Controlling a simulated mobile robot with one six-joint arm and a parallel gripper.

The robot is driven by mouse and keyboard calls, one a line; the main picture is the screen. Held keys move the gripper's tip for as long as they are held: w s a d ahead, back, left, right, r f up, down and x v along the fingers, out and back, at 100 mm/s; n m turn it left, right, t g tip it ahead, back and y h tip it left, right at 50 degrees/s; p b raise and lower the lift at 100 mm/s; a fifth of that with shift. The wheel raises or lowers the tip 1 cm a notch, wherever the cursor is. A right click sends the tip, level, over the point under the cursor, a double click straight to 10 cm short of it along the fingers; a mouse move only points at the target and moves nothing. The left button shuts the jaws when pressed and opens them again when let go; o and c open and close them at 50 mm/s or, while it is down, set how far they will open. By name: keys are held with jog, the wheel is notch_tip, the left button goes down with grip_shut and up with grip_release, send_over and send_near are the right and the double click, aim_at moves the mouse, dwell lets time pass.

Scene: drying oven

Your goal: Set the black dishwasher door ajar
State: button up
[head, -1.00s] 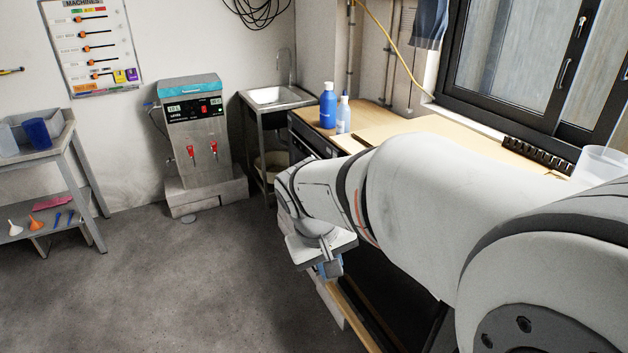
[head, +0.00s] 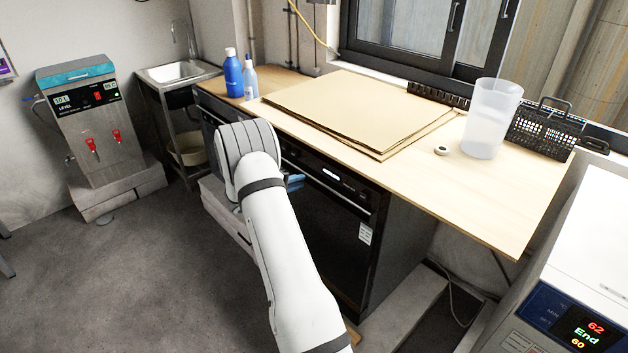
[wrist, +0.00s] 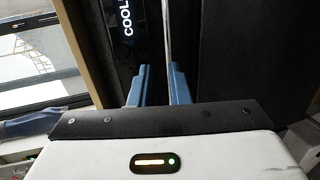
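The black dishwasher (head: 338,250) stands under the wooden worktop in the head view. Its front looks shut, with a control strip (head: 330,174) along the top and a pale label at the right. My arm hides the left part of its front. A blue fingertip of my gripper (head: 295,182) shows beside my arm, by the upper front. In the wrist view both blue fingers of my gripper (wrist: 157,88) are apart. A thin bright edge (wrist: 166,35) runs beyond the gap between them, near the black panel with white lettering (wrist: 127,25). I cannot tell whether they touch it.
The worktop (head: 490,195) overhangs at the right and carries cardboard sheets (head: 355,105), a clear beaker (head: 490,120), a black basket (head: 545,130) and blue bottles (head: 233,75). A white oven (head: 590,270) stands at the front right. Floor is free at the left.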

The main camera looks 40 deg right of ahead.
aim_at(314, 178)
jog(key=shift+t, duration=0.3)
jog(key=x, duration=0.3)
jog(key=f+x, duration=0.1)
jog(key=x, duration=0.2)
jog(key=p+x, duration=0.1)
jog(key=x, duration=0.2)
jog(key=shift+w+a+f, duration=0.15)
jog(key=shift+w, duration=0.25)
jog(key=shift+c, duration=0.4)
grip_shut()
